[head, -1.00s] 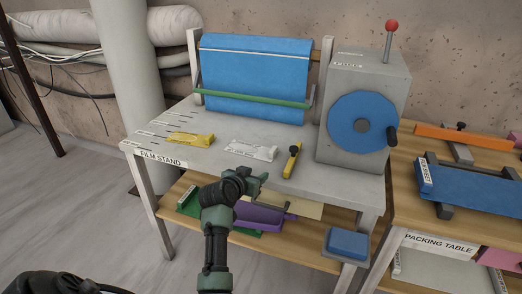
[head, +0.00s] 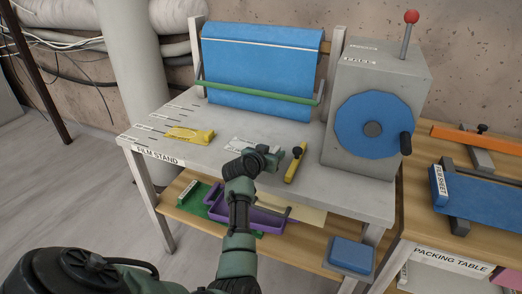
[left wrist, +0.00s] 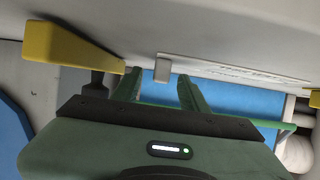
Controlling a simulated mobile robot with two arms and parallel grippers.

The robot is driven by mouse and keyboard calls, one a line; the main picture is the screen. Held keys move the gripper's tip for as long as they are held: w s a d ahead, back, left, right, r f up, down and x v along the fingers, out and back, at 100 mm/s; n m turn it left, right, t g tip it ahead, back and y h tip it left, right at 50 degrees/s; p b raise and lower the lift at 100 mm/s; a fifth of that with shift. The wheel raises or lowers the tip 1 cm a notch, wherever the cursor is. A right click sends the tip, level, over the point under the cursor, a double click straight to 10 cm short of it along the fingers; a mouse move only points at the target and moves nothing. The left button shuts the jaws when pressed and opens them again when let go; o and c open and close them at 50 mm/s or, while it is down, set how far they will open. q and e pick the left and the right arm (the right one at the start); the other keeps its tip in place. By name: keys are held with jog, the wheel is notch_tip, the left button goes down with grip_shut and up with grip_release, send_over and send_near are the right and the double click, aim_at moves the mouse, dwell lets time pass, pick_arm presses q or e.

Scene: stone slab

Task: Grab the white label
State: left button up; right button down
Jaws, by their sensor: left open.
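The white label (head: 238,144) lies flat on the grey top of the film stand (head: 300,204), between a yellow piece and a yellow-and-black tool. My left gripper (head: 268,153) is over its near right side and hides part of it. In the left wrist view the label (left wrist: 235,73) shows as a thin pale plate with print. The open fingers of my left gripper (left wrist: 160,84) show there, with a small grey tab (left wrist: 162,69) at the label's end between them in the picture. I cannot tell whether the fingers touch it. My right gripper is not in view.
The yellow-and-black tool (head: 294,166) lies close right of the gripper. The yellow piece (head: 190,134) lies to the left. A grey box with a blue wheel (head: 375,126) stands at right, a blue film roll (head: 260,65) behind. The shelf below holds a purple tray (head: 258,222).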

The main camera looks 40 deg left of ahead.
pick_arm(q)
jog(key=shift+x, duration=0.95)
grip_shut()
